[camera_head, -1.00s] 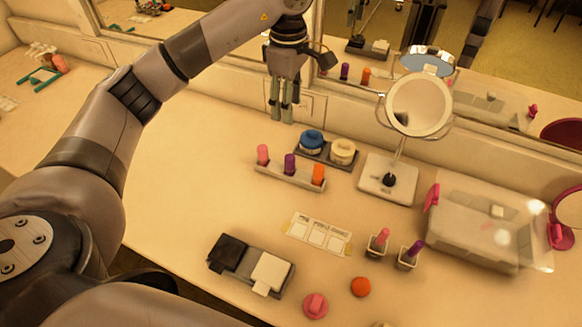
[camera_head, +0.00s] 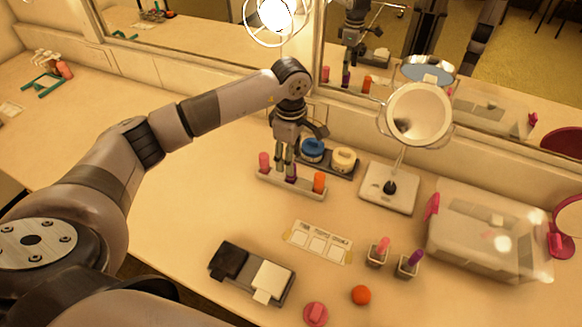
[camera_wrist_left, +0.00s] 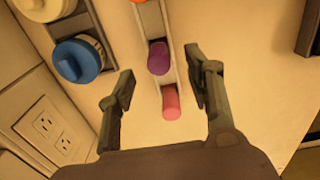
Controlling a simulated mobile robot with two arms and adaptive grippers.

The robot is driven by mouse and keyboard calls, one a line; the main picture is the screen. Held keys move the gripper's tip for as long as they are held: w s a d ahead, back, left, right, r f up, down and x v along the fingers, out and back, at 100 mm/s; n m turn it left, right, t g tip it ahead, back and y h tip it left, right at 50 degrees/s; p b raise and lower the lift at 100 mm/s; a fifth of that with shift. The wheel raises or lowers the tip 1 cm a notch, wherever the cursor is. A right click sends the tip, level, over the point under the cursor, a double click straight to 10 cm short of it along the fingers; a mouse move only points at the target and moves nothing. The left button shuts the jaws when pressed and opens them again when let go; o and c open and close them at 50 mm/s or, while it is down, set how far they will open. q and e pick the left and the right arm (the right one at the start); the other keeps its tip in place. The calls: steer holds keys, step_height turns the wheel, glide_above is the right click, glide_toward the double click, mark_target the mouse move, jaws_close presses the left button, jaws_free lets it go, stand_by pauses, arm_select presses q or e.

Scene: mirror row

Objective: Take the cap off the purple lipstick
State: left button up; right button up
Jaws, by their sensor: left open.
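The purple lipstick (camera_wrist_left: 159,58) stands in a narrow light rack (camera_head: 305,191) between a pink lipstick (camera_head: 264,162) and an orange lipstick (camera_head: 319,182). In the head view it is mostly hidden behind my left gripper (camera_head: 286,172), which points down over the rack. In the left wrist view the open, empty fingers of my left gripper (camera_wrist_left: 161,84) are spread to either side of the rack line. My right gripper is out of view.
Blue (camera_head: 312,149) and cream (camera_head: 343,159) jars stand in a tray behind the rack. A stand mirror (camera_head: 418,113) is to the right. A labelled card (camera_head: 318,240) and two small holders with pink (camera_head: 382,244) and purple (camera_head: 414,255) sticks are in front. Table left of the rack is clear.

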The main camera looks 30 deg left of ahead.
arm_select(q)
steer(key=f, duration=0.2)
steer(key=f+p, duration=0.1)
steer(key=shift+a+f, duration=0.2)
steer(key=shift+f, duration=0.65)
steer(key=shift+c, duration=0.6)
steer(key=c, duration=0.8)
steer(key=shift+o, duration=0.2)
steer(key=shift+r, duration=0.1)
